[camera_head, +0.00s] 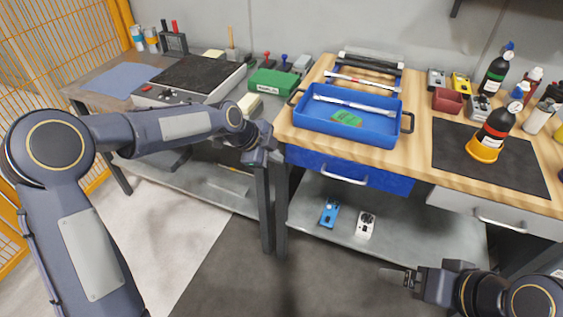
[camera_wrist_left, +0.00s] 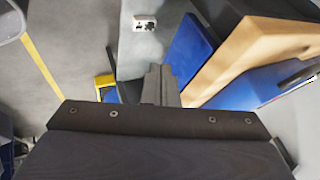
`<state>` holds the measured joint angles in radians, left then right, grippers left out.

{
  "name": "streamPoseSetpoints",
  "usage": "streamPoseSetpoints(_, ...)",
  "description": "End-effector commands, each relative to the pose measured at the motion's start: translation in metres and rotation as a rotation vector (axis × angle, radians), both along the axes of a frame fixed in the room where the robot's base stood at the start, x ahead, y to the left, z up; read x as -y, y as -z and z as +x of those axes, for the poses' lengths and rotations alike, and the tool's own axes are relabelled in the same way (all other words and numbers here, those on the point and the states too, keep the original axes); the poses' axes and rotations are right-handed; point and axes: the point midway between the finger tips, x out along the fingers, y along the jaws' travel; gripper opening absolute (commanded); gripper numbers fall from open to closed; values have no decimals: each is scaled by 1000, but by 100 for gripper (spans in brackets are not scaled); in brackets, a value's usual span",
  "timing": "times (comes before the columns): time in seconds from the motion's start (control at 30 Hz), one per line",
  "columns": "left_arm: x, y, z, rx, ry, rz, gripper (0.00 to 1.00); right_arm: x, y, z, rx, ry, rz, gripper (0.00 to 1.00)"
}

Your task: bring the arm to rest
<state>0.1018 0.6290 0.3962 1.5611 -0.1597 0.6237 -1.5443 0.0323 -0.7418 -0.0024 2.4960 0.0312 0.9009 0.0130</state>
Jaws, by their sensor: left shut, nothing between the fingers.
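My left arm comes in from the left in the head view, bent at the elbow. My left gripper (camera_head: 264,146) is in front of the gap between the two benches, close to the wooden worktop's left front corner. In the left wrist view its fingers (camera_wrist_left: 160,84) are together and empty, with the worktop edge beside them. My right gripper (camera_head: 398,279) is at the lower right of the head view, pointing left over the floor in front of the bench. Whether its fingers are open or shut cannot be made out.
A blue tray (camera_head: 300,123) with a green card stands on the wooden worktop (camera_head: 420,112). A blue drawer (camera_head: 393,183) is under it. A lower shelf (camera_head: 420,235) holds a blue and a white device. The left bench carries a dark plate (camera_head: 205,72). The floor (camera_head: 235,270) in front is clear.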

Motion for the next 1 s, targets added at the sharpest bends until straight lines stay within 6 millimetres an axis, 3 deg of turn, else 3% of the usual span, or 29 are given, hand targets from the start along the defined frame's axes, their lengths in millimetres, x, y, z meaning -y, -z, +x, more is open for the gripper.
streamPoseSetpoints(0.2, -18, -29, -11, 1, -3, 0, 0, 0, -2, 0, 0, 0, 0, 90)
streamPoseSetpoints(0.5, -25, -39, -17, -4, -6, 1, 0, 0, -3, 0, 0, 0, 0, 90)
streamPoseSetpoints(0.6, -33, -54, -28, -25, -60, 3, 0, 0, -10, 0, 0, 0, 0, 90)
streamPoseSetpoints(0.67, -44, -70, -43, -55, -131, 4, 0, 0, -17, 0, 0, 0, 0, 90)
streamPoseSetpoints(0.77, -69, -103, -81, -130, -320, -10, 0, 0, -33, 0, 0, 0, 0, 90)
streamPoseSetpoints(1.0, -126, -158, -197, -338, -909, -169, 0, 0, -71, 0, 0, 0, 0, 90)
